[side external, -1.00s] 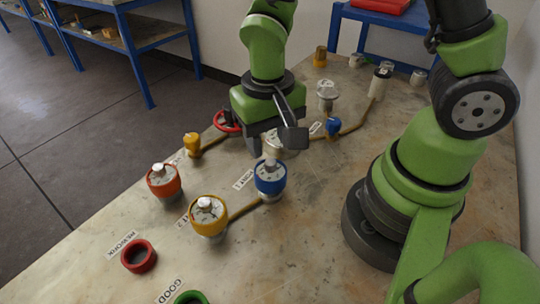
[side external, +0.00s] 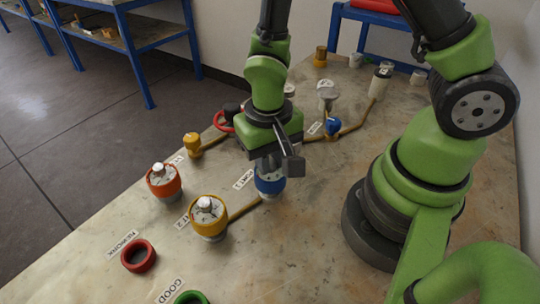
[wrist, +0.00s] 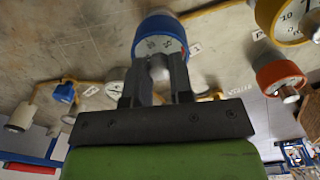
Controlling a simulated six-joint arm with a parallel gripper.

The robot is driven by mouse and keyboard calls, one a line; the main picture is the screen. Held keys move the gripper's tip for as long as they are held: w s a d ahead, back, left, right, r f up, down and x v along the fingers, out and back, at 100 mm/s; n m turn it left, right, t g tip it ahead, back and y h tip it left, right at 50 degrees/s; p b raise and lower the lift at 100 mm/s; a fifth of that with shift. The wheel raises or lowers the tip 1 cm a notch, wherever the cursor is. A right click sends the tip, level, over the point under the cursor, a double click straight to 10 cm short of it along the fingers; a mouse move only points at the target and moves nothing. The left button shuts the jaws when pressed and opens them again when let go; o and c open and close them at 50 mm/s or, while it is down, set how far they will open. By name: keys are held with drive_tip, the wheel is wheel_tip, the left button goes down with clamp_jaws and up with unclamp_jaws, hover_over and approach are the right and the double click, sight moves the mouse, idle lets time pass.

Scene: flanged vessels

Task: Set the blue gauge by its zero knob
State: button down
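The blue gauge (side external: 270,185) stands upright on the table, directly below my gripper (side external: 267,165), which hides its top in the side view. The wrist view shows the blue gauge (wrist: 158,33) with its white marked dial facing the camera. Its grey zero knob (wrist: 158,68) lies between the two dark fingers of my gripper (wrist: 157,75). The fingers stand apart, one on each side of the knob. I cannot tell whether they touch it. The needle's exact reading is too small to make out.
A yellow gauge (side external: 208,217) and an orange gauge (side external: 164,182) stand close by on the left. A red ring (side external: 139,256) and a green ring (side external: 190,298) lie towards the front. Pipes with a blue valve (side external: 333,127) run behind. The table right of the blue gauge is clear.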

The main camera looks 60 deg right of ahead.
drive_tip(key=shift+n, duration=0.4)
drive_tip(key=n, duration=0.5)
drive_tip(key=shift+n, duration=0.3)
drive_tip(key=n, duration=0.5)
drive_tip(key=shift+s, duration=0.1)
drive_tip(key=shift+n, duration=0.3)
drive_tip(key=c, duration=1)
unclamp_jaws()
